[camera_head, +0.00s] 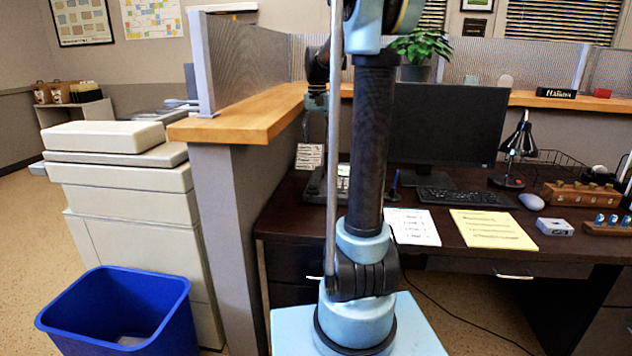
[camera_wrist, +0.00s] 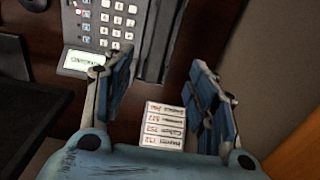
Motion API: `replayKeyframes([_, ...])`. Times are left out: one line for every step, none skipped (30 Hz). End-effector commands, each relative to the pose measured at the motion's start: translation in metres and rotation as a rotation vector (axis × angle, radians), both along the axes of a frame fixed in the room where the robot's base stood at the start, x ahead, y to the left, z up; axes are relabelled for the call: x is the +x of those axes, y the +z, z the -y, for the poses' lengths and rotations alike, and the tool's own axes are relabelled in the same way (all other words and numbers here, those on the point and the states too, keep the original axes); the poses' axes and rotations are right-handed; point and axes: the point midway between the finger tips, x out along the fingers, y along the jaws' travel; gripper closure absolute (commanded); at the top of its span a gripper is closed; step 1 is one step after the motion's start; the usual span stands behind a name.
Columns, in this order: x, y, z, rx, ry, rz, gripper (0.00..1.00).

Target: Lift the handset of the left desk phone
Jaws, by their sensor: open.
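The desk phone (camera_wrist: 100,28) shows in the wrist view, with a grey keypad and a small lit display. Its dark handset (camera_wrist: 163,40) lies lengthwise at the right of the keypad. My gripper (camera_wrist: 162,64) is open and empty, its two blue-padded fingers pointing toward the phone. The handset appears in the gap between the fingertips; I cannot tell the depth between them. In the head view, the phone is largely hidden behind my arm, at the desk's left end.
A card with several printed rows (camera_wrist: 163,126) shows between the fingers. The dark desk (camera_head: 270,215) holds a monitor (camera_head: 440,125), keyboard (camera_head: 465,197), lamp (camera_head: 515,145) and papers (camera_head: 490,229). A wood-topped partition (camera_head: 235,125) stands left, with a blue bin (camera_head: 120,310) on the floor.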

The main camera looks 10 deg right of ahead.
Motion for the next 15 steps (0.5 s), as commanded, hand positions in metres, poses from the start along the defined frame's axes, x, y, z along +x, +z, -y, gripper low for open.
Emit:
replayKeyframes([0.0, -0.009, 0.0, 0.0, 0.001, 0.0, 0.47])
replayKeyframes([0.0, -0.015, -0.001, 0.0, 0.001, 0.0, 0.47])
replayKeyframes([0.0, -0.021, -0.001, 0.0, 0.002, 0.0, 0.47])
replayKeyframes([0.0, -0.027, -0.001, 0.0, 0.002, 0.0, 0.47])
replayKeyframes([0.0, -0.032, -0.001, 0.0, 0.002, 0.0, 0.47])
replayKeyframes([0.0, -0.038, -0.002, 0.0, 0.003, 0.0, 0.47])
replayKeyframes([0.0, -0.043, -0.002, 0.0, 0.003, 0.0, 0.47])
replayKeyframes([0.0, -0.048, -0.002, 0.0, 0.003, 0.0, 0.47])
replayKeyframes([0.0, -0.055, -0.002, 0.0, 0.003, 0.0, 0.47])
replayKeyframes([0.0, -0.06, -0.002, 0.0, 0.003, 0.0, 0.47])
replayKeyframes([0.0, -0.065, -0.002, 0.0, 0.003, 0.0, 0.47])
replayKeyframes([0.0, -0.072, -0.002, 0.0, 0.003, 0.0, 0.47])
replayKeyframes([0.0, -0.076, -0.002, 0.0, 0.003, 0.0, 0.47])
replayKeyframes([0.0, -0.081, -0.002, 0.0, 0.003, 0.0, 0.47])
replayKeyframes([0.0, -0.086, -0.002, 0.0, 0.004, 0.0, 0.47])
